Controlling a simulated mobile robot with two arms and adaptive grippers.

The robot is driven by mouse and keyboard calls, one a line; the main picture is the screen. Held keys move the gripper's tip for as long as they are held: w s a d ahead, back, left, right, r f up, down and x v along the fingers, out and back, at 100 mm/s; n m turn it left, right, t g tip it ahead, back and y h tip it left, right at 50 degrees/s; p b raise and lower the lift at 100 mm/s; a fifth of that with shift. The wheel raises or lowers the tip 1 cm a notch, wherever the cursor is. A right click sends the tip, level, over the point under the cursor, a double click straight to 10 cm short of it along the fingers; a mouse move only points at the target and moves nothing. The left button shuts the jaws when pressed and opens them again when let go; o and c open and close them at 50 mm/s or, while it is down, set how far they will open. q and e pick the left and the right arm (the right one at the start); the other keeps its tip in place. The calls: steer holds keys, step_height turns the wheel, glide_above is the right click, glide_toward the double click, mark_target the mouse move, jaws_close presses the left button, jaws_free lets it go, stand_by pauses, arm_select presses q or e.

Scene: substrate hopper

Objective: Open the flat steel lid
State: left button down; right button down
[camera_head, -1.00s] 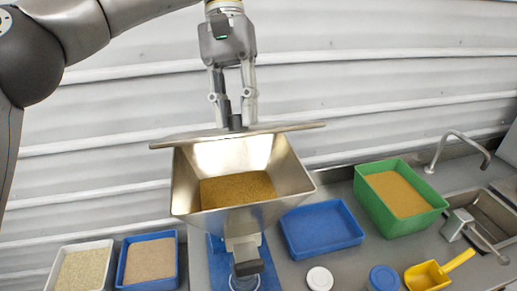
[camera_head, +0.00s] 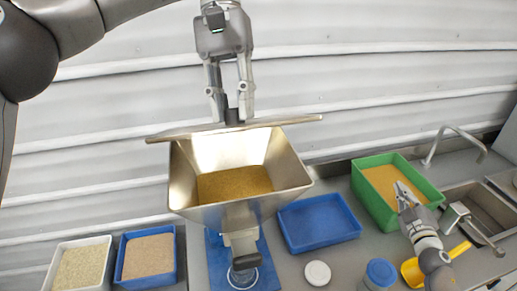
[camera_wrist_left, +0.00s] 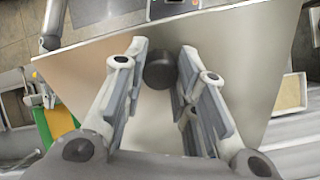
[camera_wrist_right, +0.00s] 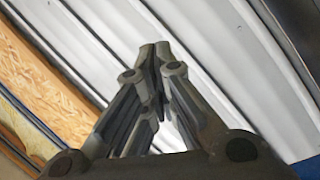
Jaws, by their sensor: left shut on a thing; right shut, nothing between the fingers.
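The flat steel lid (camera_head: 285,122) shows nearly edge-on in the head view, at the back rim of the steel hopper (camera_head: 230,213). The hopper's mouth is uncovered and tan grain (camera_head: 235,184) lies inside. My left gripper (camera_head: 233,110) is shut on the lid's dark knob (camera_head: 234,116), from above. In the left wrist view the knob (camera_wrist_left: 160,70) sits between the fingers, against the lid's broad face (camera_wrist_left: 245,50). My right gripper (camera_head: 402,192) is shut and empty, over the green bin's near side. Its closed fingers fill the middle of the right wrist view (camera_wrist_right: 158,65).
A green bin (camera_head: 362,200) of tan grain stands right of an empty blue tray (camera_head: 320,228). A white bin (camera_head: 52,262) and a blue bin (camera_head: 123,255) stand left. A white lid (camera_head: 317,272), blue-topped jar (camera_head: 380,272), yellow scoop (camera_head: 410,271) and sink tap (camera_head: 452,140) are at right.

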steer(key=s+a+r+n+g+y, duration=0.2)
steer(key=a+r+n+g+y, duration=0.1)
steer(key=a+r+n+y, duration=1.55)
steer(key=s+a+r+n+g, duration=0.2)
steer(key=s+a+n+g, duration=0.2)
steer(key=s+n+g, duration=0.1)
steer(key=s+a+r+n+g+y, duration=0.1)
steer(key=s+a+r+n+g, duration=0.2)
steer(key=s+a+n+g, duration=0.2)
steer(key=s+a+r+n+g, duration=0.3)
steer(key=s+a+n+g, duration=0.1)
steer(key=s+n+g, duration=0.3)
steer(key=shift+a+r+n+g+y, duration=0.2)
steer(key=shift+n+g, duration=0.45)
steer(key=shift+n, duration=0.3)
steer(key=shift+a+r+n+g+y, duration=0.1)
steer(key=shift+n+g+y, duration=0.05)
steer(key=shift+n+g, duration=0.65)
steer(key=shift+s+a+t, duration=0.15)
steer(key=shift+a+t, duration=0.05)
steer(key=shift+t, duration=0.05)
steer(key=x, duration=0.9)
steer(key=shift+a, duration=0.3)
arm_select(q)
steer(key=shift+d+f, duration=0.1)
arm_select(e)
steer(key=shift+w+r, duration=0.2)
steer(key=shift+r, duration=0.6)
